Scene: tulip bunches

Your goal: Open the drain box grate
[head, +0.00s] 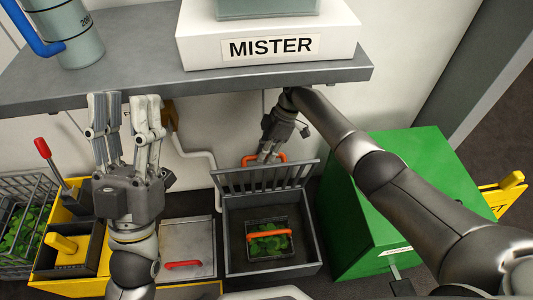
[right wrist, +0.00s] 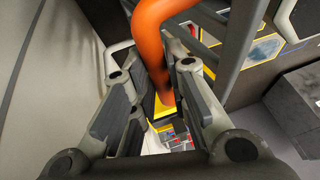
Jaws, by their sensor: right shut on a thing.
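The drain box (head: 273,271) is a grey open-topped box on the floor below the shelf. Its barred grate (head: 300,174) is raised and leans up along the box's back edge, leaving the opening uncovered. My right gripper (head: 266,158) is shut on the orange handle (head: 281,156) at the grate's top. The handle also shows in the right wrist view (right wrist: 153,35), passing between the two fingers. A small basket (head: 289,242) with green leaves and an orange handle sits inside the box. My left gripper (head: 127,100) is open and empty, above the yellow container.
A grey shelf (head: 130,78) with a white MISTER box (head: 348,40) overhangs the back. A green box (head: 350,215) stands right of the drain box. A grey lid with a red handle (head: 183,264) lies to its left, and a yellow container (head: 55,285) stands farther left.

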